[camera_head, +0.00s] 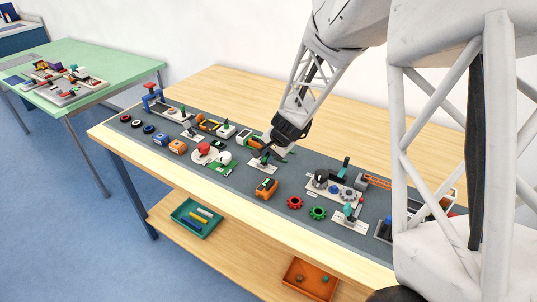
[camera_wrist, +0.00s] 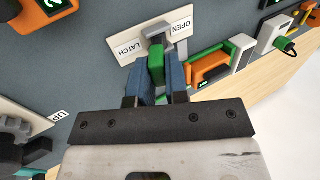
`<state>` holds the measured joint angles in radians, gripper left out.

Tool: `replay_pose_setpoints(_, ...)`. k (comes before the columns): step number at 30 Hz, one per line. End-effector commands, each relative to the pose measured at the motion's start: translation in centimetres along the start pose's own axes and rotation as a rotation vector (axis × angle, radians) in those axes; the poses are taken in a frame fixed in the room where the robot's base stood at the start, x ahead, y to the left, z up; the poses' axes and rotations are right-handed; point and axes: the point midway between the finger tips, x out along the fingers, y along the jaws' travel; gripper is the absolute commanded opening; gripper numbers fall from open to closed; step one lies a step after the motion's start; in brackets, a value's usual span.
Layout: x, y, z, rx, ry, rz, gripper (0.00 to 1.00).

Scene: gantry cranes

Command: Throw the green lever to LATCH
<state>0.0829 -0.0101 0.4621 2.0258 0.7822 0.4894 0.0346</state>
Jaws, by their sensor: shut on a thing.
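The green lever (camera_wrist: 156,62) stands on a grey mount on a white plate (camera_wrist: 122,54). The plate reads LATCH at its left end and OPEN at its right end in the wrist view. My gripper (camera_wrist: 160,85) is shut on the green lever, with one blue finger on each side of it. The lever's handle lies between the two words in the wrist view; which end it leans to I cannot tell. In the head view my gripper (camera_head: 267,152) is over the white plate (camera_head: 259,168) at mid-bench and hides most of the lever.
An orange and green device (camera_wrist: 210,70) sits close to the right of my fingers in the wrist view. An orange block (camera_head: 266,189) stands in front of the plate in the head view. Red and green gears (camera_head: 318,213) lie to the right. The grey mat is crowded.

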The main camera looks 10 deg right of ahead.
Motion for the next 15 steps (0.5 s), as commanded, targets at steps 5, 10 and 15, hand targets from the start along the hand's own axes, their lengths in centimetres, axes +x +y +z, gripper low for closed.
replay_pose_setpoints(5,0.05,0.07,0.07,-0.001,-0.002,-0.002,0.00)
replay_pose_setpoints(10,0.05,0.07,0.07,0.000,-0.002,-0.002,0.00)
replay_pose_setpoints(15,0.05,0.08,0.07,0.000,-0.002,-0.002,0.33)
